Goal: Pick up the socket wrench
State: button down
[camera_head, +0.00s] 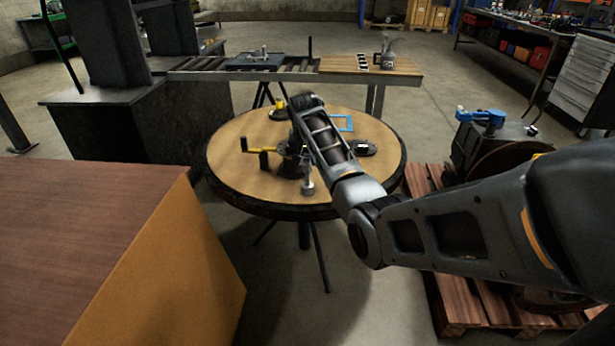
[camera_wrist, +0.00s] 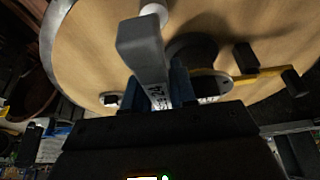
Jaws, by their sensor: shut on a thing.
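The socket wrench is a grey metal tool marked "24" in the wrist view (camera_wrist: 145,48), with a pale round end at the top of the picture. My gripper (camera_wrist: 157,90) is shut on it, one finger on each side of the marked part. In the head view a silver end of the wrench (camera_head: 308,186) shows below my gripper (camera_head: 294,152), over the front of the round wooden table (camera_head: 235,180). My wrist hides most of the tool there. I cannot tell whether it touches the table.
A yellow-handled crank tool with black grips (camera_head: 258,150) is close left of my gripper. A yellow piece (camera_head: 280,103), a blue frame (camera_head: 345,123) and a dark round dish (camera_head: 362,147) are on the table. A roller bench (camera_head: 215,75) stands behind; a wooden pallet (camera_head: 418,180) lies right.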

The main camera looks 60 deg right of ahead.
jog(key=shift+r, duration=0.2)
dwell(0.4)
jog(key=shift+r, duration=0.25)
notch_tip(320, 180, up, 4)
jog(key=shift+s+d+f, duration=0.1)
jog(key=shift+s+f, duration=0.05)
jog(key=s+d+r, duration=0.2)
jog(key=s+r, duration=0.4)
jog(key=s, duration=0.5)
jog(key=shift+r+b, duration=0.25)
jog(key=shift+b, duration=0.2)
jog(key=shift+d, duration=0.1)
jog(key=c, duration=1.6)
grip_release()
grip_shut()
